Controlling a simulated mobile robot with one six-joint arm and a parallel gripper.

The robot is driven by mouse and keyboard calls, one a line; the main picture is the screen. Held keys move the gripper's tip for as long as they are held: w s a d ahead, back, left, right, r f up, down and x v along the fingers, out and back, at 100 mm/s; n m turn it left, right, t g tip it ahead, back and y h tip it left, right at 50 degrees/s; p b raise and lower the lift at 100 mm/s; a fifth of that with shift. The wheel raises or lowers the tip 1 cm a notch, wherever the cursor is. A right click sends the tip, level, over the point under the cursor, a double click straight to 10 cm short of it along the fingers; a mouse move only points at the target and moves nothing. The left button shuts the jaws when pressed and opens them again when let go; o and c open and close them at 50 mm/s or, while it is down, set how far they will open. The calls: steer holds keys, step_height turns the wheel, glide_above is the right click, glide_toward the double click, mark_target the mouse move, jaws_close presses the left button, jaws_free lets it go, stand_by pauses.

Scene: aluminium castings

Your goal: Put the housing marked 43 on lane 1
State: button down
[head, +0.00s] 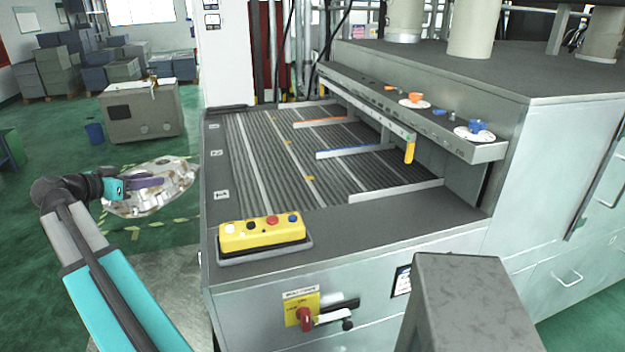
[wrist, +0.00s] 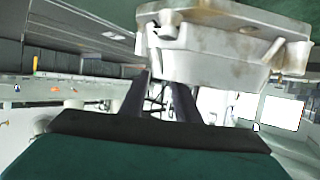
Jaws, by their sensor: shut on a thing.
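My gripper (head: 148,183) is shut on a silvery cast housing (head: 178,178) at the left, held in the air beside the left end of the conveyor table. In the wrist view the housing (wrist: 215,62) sits at the ends of the dark fingers (wrist: 160,100), tilted. I cannot see any number on it. The ribbed lanes (head: 265,165) run across the table top, parted by pale rails. Small white signs stand at their left ends, the nearest sign (head: 221,194) among them; their digits are too small to read surely. The lanes look empty.
A yellow button box (head: 262,233) sits on the table's near left corner. A grey shelf (head: 440,130) with a yellow-ended bar (head: 409,152) overhangs the right side of the lanes. A grey post (head: 465,300) stands in the foreground.

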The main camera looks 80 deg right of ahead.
steer(key=s+d+r+m+g+y, duration=0.2)
steer(key=s+d, duration=0.3)
steer(key=s, duration=0.9)
steer(key=s+d+r+m+g+y, duration=0.3)
steer(key=s+d+m, duration=0.1)
steer(key=s, duration=1)
steer(key=s+d+r+m+g+y, duration=0.2)
steer(key=s+d, duration=0.4)
steer(key=s, duration=0.7)
steer(key=shift+s+r+m+g, duration=0.4)
steer(key=shift+r+m+g, duration=0.3)
steer(key=shift+m, duration=0.1)
steer(key=shift+f, duration=0.15)
step_height(320, 180, down, 6)
steer(key=p, duration=0.2)
steer(key=shift+f, duration=0.15)
steer(key=shift+f+p, duration=0.5)
steer(key=shift+f, duration=1.3)
steer(key=c, duration=1.3)
jaws_free()
steer(key=shift+f, duration=0.15)
